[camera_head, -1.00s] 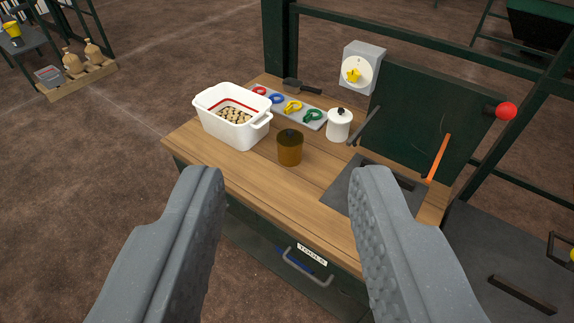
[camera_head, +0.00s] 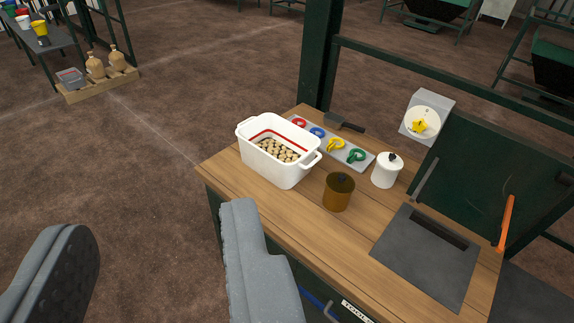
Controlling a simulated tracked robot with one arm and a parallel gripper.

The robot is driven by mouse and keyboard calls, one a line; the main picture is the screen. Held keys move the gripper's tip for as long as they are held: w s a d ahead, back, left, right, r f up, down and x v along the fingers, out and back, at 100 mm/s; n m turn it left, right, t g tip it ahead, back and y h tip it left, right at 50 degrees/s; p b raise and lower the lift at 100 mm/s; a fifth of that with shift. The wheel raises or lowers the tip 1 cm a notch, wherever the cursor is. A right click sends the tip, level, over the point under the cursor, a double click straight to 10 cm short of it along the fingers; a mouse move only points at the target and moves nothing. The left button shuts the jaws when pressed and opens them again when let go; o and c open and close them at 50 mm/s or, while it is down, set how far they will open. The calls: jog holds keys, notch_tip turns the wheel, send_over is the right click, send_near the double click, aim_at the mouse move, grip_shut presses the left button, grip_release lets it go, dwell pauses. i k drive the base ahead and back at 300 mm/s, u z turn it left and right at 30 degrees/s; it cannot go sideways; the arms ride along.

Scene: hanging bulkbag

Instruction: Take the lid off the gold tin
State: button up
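The gold tin (camera_head: 338,196) stands upright on the wooden bench, right of the white tub.
A white tub (camera_head: 257,162) of round tan pieces stands left of the tin. A white lidded canister (camera_head: 386,171) stands behind it to the right. A grey tray (camera_head: 365,162) holds coloured rings. A dark plate (camera_head: 425,259) lies at the right; bare wood (camera_head: 290,215) lies in front.

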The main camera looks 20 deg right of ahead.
aim_at(341, 184)
jog(key=u, duration=0.15)
jog(key=i, duration=1.5)
jog(key=z, duration=0.9)
